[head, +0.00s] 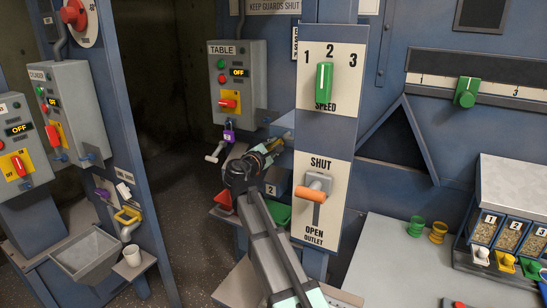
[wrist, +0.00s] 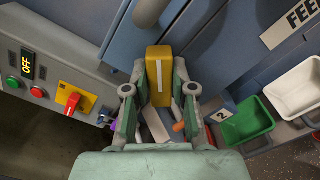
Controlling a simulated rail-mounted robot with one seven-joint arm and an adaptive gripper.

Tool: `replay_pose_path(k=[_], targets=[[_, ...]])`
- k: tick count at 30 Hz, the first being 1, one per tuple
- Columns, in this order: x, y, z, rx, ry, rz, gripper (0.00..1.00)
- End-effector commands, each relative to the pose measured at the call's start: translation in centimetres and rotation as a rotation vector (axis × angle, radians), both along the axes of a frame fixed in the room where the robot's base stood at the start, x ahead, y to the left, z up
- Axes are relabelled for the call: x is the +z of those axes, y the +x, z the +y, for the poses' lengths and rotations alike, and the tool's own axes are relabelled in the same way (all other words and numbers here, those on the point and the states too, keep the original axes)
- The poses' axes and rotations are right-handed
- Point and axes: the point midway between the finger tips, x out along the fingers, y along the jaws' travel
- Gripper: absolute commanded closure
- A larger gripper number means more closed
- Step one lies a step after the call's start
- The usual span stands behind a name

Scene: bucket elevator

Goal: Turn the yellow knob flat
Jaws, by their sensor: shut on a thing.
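The yellow knob (wrist: 158,65) is a thick block with a white line down its face, between my gripper's fingers in the wrist view. Its white line runs almost straight up and down in that picture. My gripper (wrist: 158,92) is shut on the knob, one green finger against each side. In the head view my gripper (head: 268,150) reaches in behind the left edge of the white speed and outlet panel. There the knob is mostly hidden by my gripper and cannot be made out clearly.
The panel (head: 343,62) with a green speed knob (head: 324,82) and an orange outlet handle (head: 314,188) stands close to the right of my arm. The TABLE box (head: 238,52) with a red switch is left. Green and white bins show in the wrist view (wrist: 246,122).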

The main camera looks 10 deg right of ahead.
Motion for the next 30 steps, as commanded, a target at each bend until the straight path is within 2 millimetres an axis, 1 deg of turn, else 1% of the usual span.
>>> replay_pose_path(k=[1,2,12,18,24,30], targets=[[-0.56,0.11,-0.02,0.000,0.034,-0.031,1.00],[-0.60,0.11,-0.02,0.000,0.057,-0.049,1.00],[-0.69,0.07,-0.09,0.000,0.300,-0.243,1.00],[-0.60,0.04,-0.11,0.000,0.412,-0.333,1.00],[-0.51,0.02,-0.11,0.001,0.487,-0.392,1.00],[-0.37,0.01,-0.12,0.001,0.523,-0.421,1.00]])
